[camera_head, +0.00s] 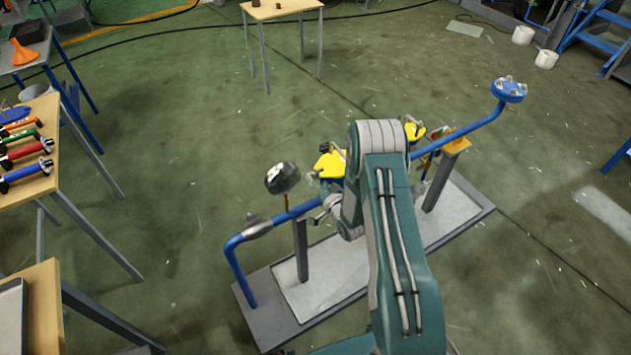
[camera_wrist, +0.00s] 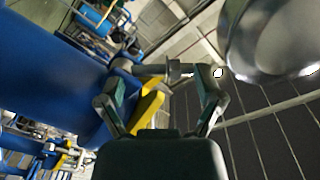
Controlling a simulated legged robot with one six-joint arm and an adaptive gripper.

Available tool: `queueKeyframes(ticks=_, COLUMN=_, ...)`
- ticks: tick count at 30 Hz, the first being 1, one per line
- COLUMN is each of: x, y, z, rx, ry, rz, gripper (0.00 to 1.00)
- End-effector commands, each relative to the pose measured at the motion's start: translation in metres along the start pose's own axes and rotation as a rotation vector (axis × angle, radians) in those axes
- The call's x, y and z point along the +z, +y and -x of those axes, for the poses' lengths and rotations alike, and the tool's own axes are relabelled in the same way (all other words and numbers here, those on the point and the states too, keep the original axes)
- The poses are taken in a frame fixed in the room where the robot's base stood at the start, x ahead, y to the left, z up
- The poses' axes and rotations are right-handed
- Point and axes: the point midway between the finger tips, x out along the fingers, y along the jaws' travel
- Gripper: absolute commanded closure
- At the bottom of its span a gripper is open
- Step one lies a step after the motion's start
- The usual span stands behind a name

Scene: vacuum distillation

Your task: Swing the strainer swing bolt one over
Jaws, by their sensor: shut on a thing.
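My gripper (camera_wrist: 167,78) shows in the wrist view, with its two fingers on either side of a short grey metal bolt (camera_wrist: 175,70). It is shut on this swing bolt, which lies roughly crosswise between the fingers; the finger pads partly hide its ends. The blue strainer body (camera_wrist: 45,80) fills the left of the wrist view. A shiny round metal cover (camera_wrist: 270,40) is at the upper right, apart from the body. In the head view the dark round cover (camera_head: 282,178) stands left of my arm above the blue pipe (camera_head: 270,224). My wrist hides the bolt there.
Yellow handles (camera_head: 330,165) sit on the pipe close to my wrist; a yellow part (camera_wrist: 150,100) also shows behind the left finger. The pipe runs over a grey base plate (camera_head: 330,277) to a blue flange (camera_head: 509,89). A tool table (camera_head: 40,170) stands left; open floor lies beyond.

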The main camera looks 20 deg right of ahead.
Motion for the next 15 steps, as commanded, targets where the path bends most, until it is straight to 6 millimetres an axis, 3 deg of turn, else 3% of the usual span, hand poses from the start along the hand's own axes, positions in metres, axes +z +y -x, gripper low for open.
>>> queueKeyframes(ticks=14, x=-0.003, y=0.001, z=-0.0014, rx=0.002, ry=0.006, rz=-0.011, gripper=0.62)
queueKeyframes(ticks=15, x=-0.003, y=0.001, z=-0.0014, rx=0.002, ry=0.006, rz=-0.011, gripper=0.0)
